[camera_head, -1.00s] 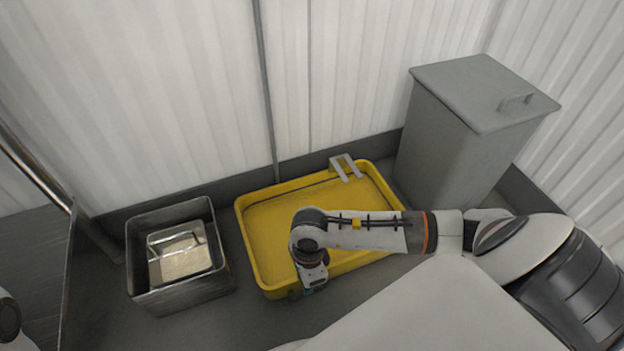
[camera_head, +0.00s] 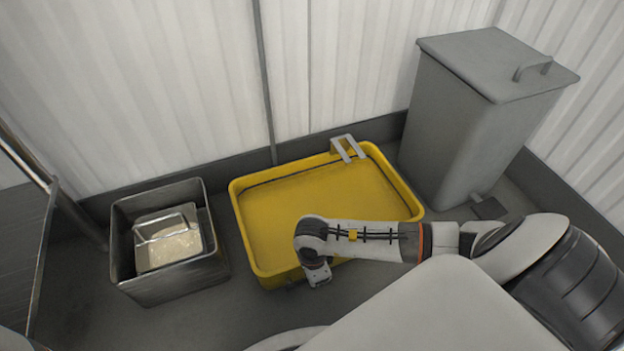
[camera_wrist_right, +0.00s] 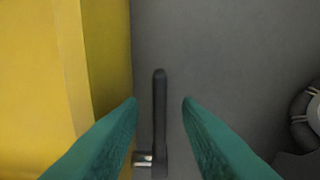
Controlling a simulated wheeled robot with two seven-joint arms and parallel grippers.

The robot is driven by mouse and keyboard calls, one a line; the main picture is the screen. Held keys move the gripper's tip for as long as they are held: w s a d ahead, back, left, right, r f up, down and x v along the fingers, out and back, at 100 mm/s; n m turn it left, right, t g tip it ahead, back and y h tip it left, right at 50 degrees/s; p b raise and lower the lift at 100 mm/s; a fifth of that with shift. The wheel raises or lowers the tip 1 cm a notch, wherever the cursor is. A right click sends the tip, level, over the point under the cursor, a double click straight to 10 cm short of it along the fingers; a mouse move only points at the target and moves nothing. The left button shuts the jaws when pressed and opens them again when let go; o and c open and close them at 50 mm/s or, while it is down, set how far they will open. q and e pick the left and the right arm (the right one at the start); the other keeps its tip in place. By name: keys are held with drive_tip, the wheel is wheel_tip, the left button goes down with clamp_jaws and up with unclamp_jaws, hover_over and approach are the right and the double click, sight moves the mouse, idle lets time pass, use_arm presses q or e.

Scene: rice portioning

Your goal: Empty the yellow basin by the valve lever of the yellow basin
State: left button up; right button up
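The yellow basin (camera_head: 408,195) stands on the floor in the middle of the head view; its wall fills the left of the right wrist view (camera_wrist_right: 62,80). A dark line runs along its inner far wall; I cannot tell how much liquid is in it. The dark valve lever (camera_wrist_right: 160,105) sticks out beside the basin wall, with a shiny metal fitting (camera_wrist_right: 143,158) at its near end. My right gripper (camera_wrist_right: 160,102) is open, its teal fingers on either side of the lever with gaps. In the head view its wrist hangs over the basin's near rim. My left gripper is out of view.
A metal bin (camera_head: 125,260) holding a smaller container with pale rice-like contents (camera_head: 172,248) stands left of the basin. A grey lidded bin (camera_head: 450,120) stands to the right. A grey bracket (camera_head: 347,150) hangs on the basin's far rim. Walls close off the back.

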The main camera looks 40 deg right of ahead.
clamp_jaws()
drive_tip(key=shift+f, duration=0.1)
drive_tip(key=shift+d+f+y, duration=0.15)
drive_tip(key=shift+f+y, duration=0.1)
drive_tip(key=shift+y, duration=0.35)
unclamp_jaws()
